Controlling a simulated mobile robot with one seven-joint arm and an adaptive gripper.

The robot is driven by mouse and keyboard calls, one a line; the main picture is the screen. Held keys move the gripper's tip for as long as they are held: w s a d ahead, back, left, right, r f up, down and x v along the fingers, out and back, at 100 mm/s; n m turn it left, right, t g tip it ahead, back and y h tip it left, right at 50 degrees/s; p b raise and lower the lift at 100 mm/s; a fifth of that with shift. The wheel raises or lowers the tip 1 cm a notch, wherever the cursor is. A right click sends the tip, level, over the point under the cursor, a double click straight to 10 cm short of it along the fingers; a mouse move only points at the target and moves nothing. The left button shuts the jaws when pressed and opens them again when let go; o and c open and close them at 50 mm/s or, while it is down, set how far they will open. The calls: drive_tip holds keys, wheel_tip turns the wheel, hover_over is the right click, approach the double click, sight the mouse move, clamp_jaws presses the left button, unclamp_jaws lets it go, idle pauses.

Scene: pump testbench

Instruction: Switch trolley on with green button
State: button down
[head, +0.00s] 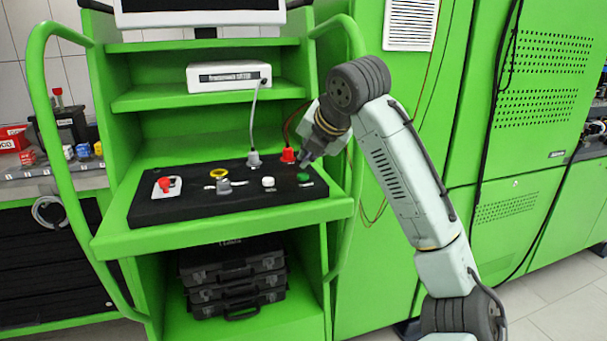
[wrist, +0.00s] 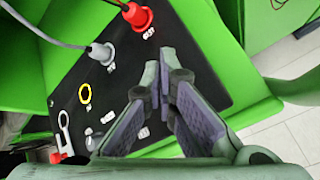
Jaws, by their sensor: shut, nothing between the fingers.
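The green trolley (head: 115,242) carries a sloping black control panel (head: 200,204). The green button (head: 304,178) is at the panel's right end in the head view, beside a white button (head: 268,182). My gripper (head: 303,162) is just above and behind the green button in that view; I cannot tell if it touches anything. In the wrist view my gripper (wrist: 160,68) has its fingertips together with nothing between them, over the panel. The green button cannot be made out there; the fingers cover part of the panel.
A red plug (head: 288,155) and a grey plug (head: 254,160) with cables stand behind the buttons. A yellow ring (head: 217,172), a key switch (head: 223,185) and a red switch (head: 165,185) sit further left. A green side rail (head: 352,200) bounds the trolley's right.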

drive_tip(key=shift+f, duration=0.15)
idle(0.4)
drive_tip(key=shift+f, duration=0.3)
drive_tip(key=shift+f, duration=0.4)
idle(0.6)
drive_tip(key=shift+r, duration=0.1)
drive_tip(key=shift+r+p, duration=0.65)
drive_tip(key=shift+r, duration=0.1)
wheel_tip(320, 180, up, 6)
drive_tip(key=p, duration=0.5)
drive_tip(key=shift+p, duration=0.4)
